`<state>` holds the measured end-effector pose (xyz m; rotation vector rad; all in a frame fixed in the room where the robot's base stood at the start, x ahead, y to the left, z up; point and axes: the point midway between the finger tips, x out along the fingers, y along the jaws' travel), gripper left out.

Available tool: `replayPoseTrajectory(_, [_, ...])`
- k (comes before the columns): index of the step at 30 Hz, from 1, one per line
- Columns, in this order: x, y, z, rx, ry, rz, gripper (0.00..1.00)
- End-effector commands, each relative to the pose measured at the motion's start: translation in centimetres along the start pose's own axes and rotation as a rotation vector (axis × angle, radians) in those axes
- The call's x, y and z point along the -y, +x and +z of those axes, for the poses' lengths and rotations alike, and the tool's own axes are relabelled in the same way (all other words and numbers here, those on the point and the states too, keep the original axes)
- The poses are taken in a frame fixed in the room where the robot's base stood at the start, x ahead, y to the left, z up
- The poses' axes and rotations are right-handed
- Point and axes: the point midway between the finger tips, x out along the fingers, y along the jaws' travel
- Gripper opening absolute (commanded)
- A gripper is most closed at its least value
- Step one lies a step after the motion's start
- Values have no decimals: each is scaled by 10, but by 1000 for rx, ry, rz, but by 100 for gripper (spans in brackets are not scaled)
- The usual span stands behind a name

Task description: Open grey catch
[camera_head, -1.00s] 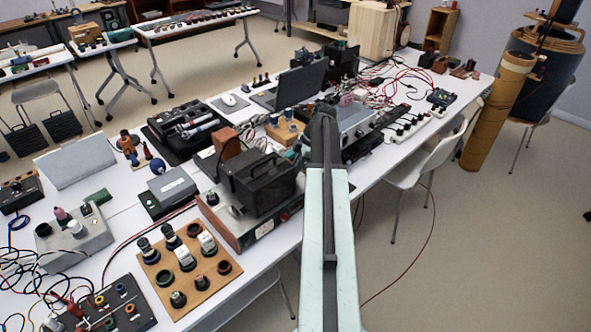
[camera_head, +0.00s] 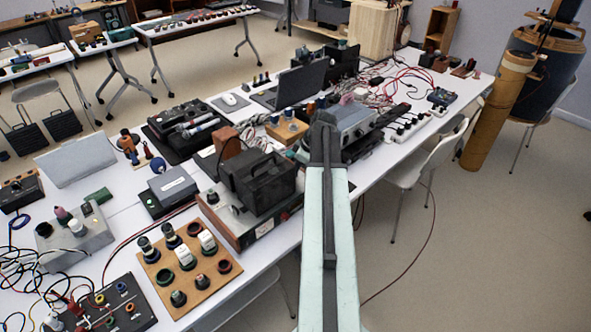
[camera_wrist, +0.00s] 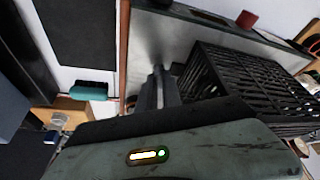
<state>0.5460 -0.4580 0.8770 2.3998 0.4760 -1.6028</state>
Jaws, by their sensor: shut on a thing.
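My gripper (camera_wrist: 158,88) is in the wrist view, its dark fingers reaching up from its body to a grey panel (camera_wrist: 175,40). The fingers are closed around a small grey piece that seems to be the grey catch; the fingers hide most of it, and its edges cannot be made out. A black slatted box (camera_wrist: 240,85) stands close to the right of the fingers. In the head view my arm reaches over the table, and its far end hides the fingertips and the catch.
A black box with a handle (camera_head: 258,180) sits on a brown-sided instrument left of my arm. A grey instrument (camera_head: 352,122) and tangled red wires (camera_head: 400,78) lie beyond. A wooden board with knobs (camera_head: 190,268) is front left. A white chair (camera_head: 425,165) stands at the right edge.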

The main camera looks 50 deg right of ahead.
Motion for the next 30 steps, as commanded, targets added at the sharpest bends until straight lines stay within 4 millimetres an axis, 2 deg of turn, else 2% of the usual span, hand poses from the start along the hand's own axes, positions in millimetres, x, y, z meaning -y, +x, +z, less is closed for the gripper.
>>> replayPoseTrajectory(10, [0,0,1,2,2,1,0])
replayPoseTrajectory(12, [0,0,1,2,2,1,26])
replayPoseTrajectory(13, [0,0,1,2,2,1,31])
replayPoseTrajectory(23, [0,-2,1,1,2,1,31])
replayPoseTrajectory(26, [0,-10,0,1,2,1,31])
replayPoseTrajectory(30, [0,-32,-2,1,2,1,31])
